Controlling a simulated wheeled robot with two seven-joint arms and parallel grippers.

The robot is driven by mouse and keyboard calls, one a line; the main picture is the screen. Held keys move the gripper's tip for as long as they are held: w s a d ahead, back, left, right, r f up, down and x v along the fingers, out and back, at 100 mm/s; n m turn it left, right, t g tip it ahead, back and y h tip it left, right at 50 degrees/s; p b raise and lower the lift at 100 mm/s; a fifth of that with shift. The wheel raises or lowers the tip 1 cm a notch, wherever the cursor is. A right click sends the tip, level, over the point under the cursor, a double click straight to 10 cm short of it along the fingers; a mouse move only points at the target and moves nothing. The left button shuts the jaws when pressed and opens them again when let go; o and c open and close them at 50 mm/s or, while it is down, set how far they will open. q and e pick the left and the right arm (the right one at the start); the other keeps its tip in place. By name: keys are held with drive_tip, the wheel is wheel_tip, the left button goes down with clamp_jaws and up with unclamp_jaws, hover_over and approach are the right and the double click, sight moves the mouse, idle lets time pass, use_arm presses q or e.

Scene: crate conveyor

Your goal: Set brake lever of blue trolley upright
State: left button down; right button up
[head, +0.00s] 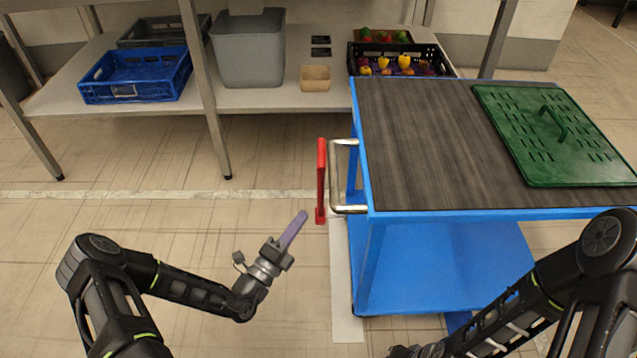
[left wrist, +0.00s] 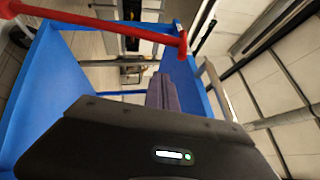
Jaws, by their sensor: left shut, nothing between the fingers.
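The blue trolley (head: 440,215) stands at the right, with a metal handle (head: 350,209) on its left side. Its red brake lever (head: 321,180) is beside the handle and runs up the picture; I cannot tell its true tilt. My left gripper (head: 303,214) has purple fingers that are shut and empty. In the head view its tips are just left of the lever's lower end, with a small gap. In the left wrist view the red lever (left wrist: 100,25) crosses beyond the fingers (left wrist: 161,92). My right arm is at the lower right; its fingers are out of view.
A green crate lid (head: 565,145) lies on the trolley's dark top. Behind is a shelf with a blue crate (head: 135,93), a grey bin (head: 249,58), a small tan box (head: 314,86) and a black crate (head: 395,73) of vegetables. The floor left of the trolley is clear.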

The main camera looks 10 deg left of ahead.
use_arm(q)
wheel_tip(320, 180, up, 4)
drive_tip(key=b, duration=0.5)
hover_over(318, 178)
drive_tip(key=s+d, duration=0.1)
drive_tip(key=s, duration=0.4)
drive_tip(key=shift+s+d+f, duration=0.15)
drive_tip(key=shift+s+f, duration=0.05)
